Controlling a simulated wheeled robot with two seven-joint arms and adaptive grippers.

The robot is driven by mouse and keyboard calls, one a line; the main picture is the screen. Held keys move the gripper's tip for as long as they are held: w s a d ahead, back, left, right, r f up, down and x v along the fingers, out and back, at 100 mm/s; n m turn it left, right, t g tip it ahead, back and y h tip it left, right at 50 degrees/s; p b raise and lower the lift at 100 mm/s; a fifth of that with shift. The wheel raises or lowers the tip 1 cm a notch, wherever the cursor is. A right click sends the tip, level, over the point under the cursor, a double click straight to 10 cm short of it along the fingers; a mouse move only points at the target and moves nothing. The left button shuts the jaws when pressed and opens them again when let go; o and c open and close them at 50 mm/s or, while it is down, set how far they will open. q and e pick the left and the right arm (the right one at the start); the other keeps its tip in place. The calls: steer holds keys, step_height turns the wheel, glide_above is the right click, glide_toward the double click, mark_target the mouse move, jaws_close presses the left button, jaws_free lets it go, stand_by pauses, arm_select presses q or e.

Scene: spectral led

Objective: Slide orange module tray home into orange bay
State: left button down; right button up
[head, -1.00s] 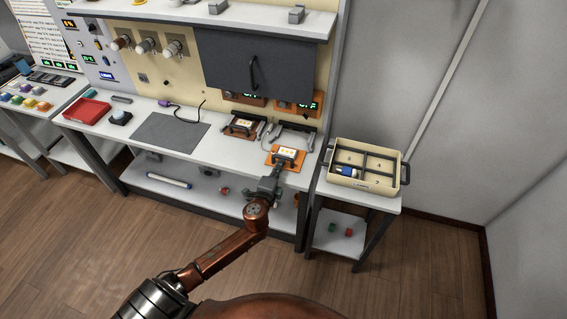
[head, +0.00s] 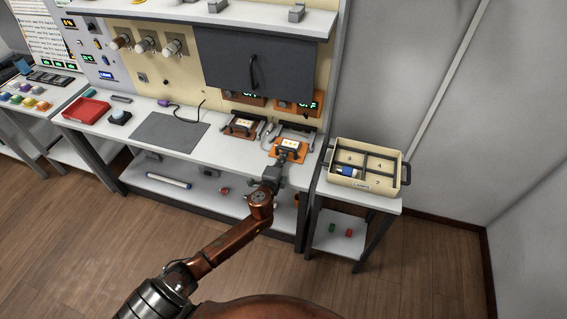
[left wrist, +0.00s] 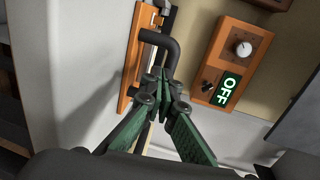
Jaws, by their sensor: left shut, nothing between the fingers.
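The orange module tray (head: 277,153), with a white lit module on top, lies on the bench at the front of the orange bay (head: 305,130). The bay has dark side rails and sits below the right-hand control box. In the left wrist view the tray shows as an orange strip (left wrist: 132,62) with a dark bent handle (left wrist: 173,50). My left gripper (head: 281,164) is at the tray's front edge. In the left wrist view its fingers (left wrist: 162,78) are shut and empty, right by the handle; I cannot tell whether they touch. My right gripper is not in view.
A second, browner tray (head: 241,126) sits in the bay to the left. An orange control box (left wrist: 232,62) reading OFF is on the wall behind. A cream divided bin (head: 372,183) stands on the side table at right. A grey mat (head: 170,132) lies to the left.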

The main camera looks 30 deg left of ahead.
mark_target(286, 149)
arm_select(q)
steer(key=shift+r+b+x, duration=0.25)
steer(key=shift+b+x, duration=0.15)
steer(key=shift+x, duration=1.15)
steer(key=shift+r+b+x, duration=0.2)
steer(key=shift+b+x, duration=0.15)
steer(key=shift+x, duration=1.15)
steer(key=shift+p+v, duration=0.6)
steer(key=shift+v, duration=0.6)
steer(key=shift+f+p+v, duration=0.25)
steer(key=shift+p+v, duration=0.05)
steer(key=shift+v, duration=0.8)
steer(key=shift+f+p+v, duration=0.25)
steer(key=shift+p+v, duration=0.05)
steer(key=shift+v, duration=0.85)
steer(key=shift+f, duration=0.1)
